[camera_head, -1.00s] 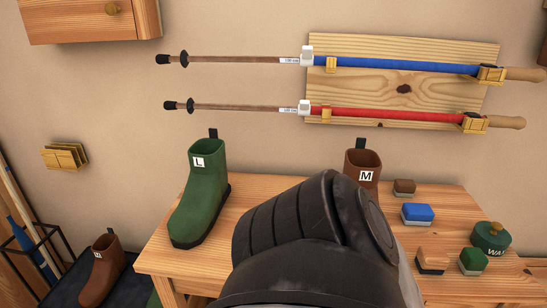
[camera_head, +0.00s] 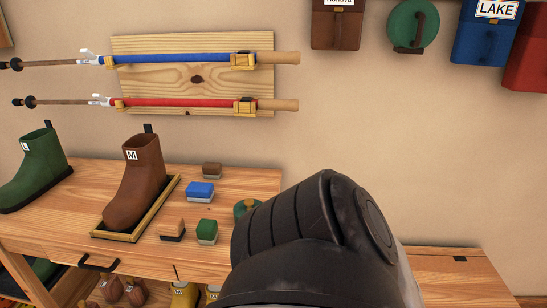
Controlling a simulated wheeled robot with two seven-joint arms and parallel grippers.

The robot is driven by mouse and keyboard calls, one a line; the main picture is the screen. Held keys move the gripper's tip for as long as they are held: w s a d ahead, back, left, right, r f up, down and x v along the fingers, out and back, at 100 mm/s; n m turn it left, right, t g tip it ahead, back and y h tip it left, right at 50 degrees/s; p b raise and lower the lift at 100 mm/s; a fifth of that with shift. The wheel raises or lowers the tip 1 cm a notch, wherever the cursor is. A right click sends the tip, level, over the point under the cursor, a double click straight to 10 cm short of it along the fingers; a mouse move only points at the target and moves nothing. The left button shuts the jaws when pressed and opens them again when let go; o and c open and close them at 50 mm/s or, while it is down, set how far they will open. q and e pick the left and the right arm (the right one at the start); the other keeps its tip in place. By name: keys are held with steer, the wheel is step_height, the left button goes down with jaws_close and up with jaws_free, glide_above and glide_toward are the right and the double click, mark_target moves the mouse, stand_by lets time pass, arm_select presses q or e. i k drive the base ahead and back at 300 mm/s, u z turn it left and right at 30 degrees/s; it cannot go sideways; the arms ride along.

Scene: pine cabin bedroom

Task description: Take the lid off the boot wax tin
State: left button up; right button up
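The boot wax tin (camera_head: 243,208) is a small green round tin on the wooden bench, right of the small blocks. Only its left part shows; a black part of my own arm covers the rest, so its lid and label cannot be made out. Neither of my grippers is in view.
The bench (camera_head: 260,180) also holds a green boot (camera_head: 38,165), a brown boot (camera_head: 138,185) on a tray, and small brown, blue, tan and green brushes (camera_head: 201,191). Poles (camera_head: 190,57) hang on a wall board. Bags (camera_head: 336,24) hang at the upper right.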

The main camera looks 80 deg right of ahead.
mark_target(240, 207)
steer(key=k, duration=0.4)
steer(key=z, duration=1.05)
